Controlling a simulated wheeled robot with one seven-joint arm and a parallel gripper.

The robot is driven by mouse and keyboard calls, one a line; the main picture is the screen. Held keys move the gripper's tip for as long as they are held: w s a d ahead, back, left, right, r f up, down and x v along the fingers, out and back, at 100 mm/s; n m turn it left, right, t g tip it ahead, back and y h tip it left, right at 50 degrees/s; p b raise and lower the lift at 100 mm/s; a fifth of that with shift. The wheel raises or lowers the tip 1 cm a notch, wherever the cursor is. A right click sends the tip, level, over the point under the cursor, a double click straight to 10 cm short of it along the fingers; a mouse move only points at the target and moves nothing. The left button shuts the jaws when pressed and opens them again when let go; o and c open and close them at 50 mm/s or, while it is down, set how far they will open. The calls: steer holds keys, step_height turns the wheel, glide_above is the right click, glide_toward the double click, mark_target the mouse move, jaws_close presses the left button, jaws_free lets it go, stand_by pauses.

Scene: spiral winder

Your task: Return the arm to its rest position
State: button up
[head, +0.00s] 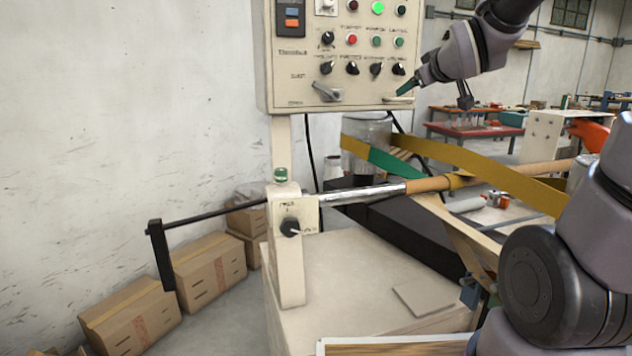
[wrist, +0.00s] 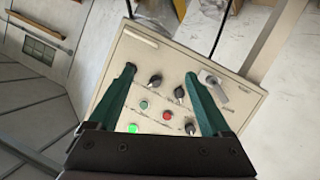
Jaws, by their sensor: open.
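My gripper (head: 405,89) is in the head view, at the lower right corner of the cream control panel (head: 290,75). Its green fingers point left toward the panel face. In the wrist view, my gripper (wrist: 160,73) has its two green fingers spread apart with nothing between them. The panel (wrist: 243,103) lies beyond the fingers, with black knobs and a lit green button (wrist: 132,128). I cannot tell how far the fingertips are from the panel. My arm (head: 465,50) comes in from the upper right; part of it is out of the frame.
Below the panel, a winder mandrel (head: 365,193) carries yellow and green bands (head: 455,155). A black crank (head: 160,255) sticks out left. Cardboard boxes (head: 130,315) stand by the wall. A red table (head: 475,133) is behind. A grey lever (head: 327,92) is on the panel.

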steer(key=s+f+m+g, duration=0.1)
steer(key=s+m+g, duration=0.1)
steer(key=s, duration=0.5)
steer(key=s+f+m+g, duration=0.2)
steer(key=s+m+g, duration=0.1)
steer(key=s, duration=0.4)
steer(key=s+d+f+m+g, duration=0.1)
steer(key=s+m, duration=0.3)
steer(key=s, duration=0.4)
steer(key=shift+f+m+g+y, duration=0.3)
steer(key=shift+m+g+y, duration=0.1)
steer(key=shift+g, duration=0.3)
